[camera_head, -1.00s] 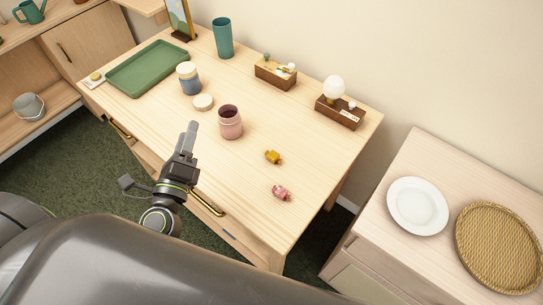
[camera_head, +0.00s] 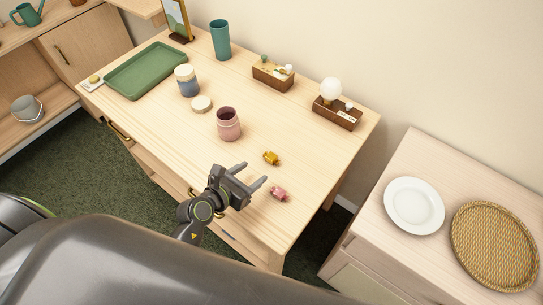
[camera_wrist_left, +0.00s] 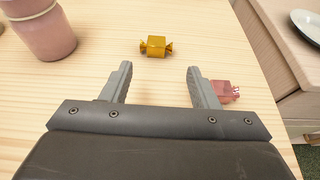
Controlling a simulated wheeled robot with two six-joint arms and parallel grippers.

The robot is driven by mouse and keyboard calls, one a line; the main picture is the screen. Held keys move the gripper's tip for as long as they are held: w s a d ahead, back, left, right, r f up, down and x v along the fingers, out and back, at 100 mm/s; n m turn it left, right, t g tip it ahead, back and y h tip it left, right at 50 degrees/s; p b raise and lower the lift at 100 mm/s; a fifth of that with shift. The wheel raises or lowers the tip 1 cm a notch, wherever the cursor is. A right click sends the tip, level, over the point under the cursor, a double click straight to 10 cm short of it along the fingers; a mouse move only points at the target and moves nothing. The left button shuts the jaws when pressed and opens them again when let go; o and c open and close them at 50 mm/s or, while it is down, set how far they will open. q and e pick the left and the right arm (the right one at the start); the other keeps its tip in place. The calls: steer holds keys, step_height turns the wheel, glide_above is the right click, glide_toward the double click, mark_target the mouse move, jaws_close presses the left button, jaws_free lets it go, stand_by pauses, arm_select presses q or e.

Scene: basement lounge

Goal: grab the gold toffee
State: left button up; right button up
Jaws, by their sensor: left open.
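The gold toffee (camera_head: 271,158) lies on the light wood table, to the right of the pink jar. In the left wrist view the toffee (camera_wrist_left: 154,47) lies beyond the open fingers, roughly midway between them. My left gripper (camera_head: 252,174) is open and empty near the table's front edge, short of the toffee. It also shows in the left wrist view (camera_wrist_left: 158,85). A pink wrapped candy (camera_head: 279,194) lies close to the gripper's right finger; in the left wrist view this candy (camera_wrist_left: 223,90) is partly hidden by that finger. My right gripper is not in view.
The pink jar (camera_head: 228,124) stands left of the toffee. A side cabinet at right holds a white plate (camera_head: 414,206) and a woven tray (camera_head: 457,238).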

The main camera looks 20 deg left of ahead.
mark_target(271, 157)
arm_select(q)
steer(key=x, duration=0.5)
steer(key=shift+w+d+f, duration=0.1)
steer(key=shift+w, duration=0.2)
steer(key=shift+w+d+p, duration=0.1)
steer(key=shift+w+p, duration=0.25)
steer(key=shift+w, duration=0.05)
steer(key=shift+a+x, duration=0.2)
steer(key=shift+x, duration=2.1)
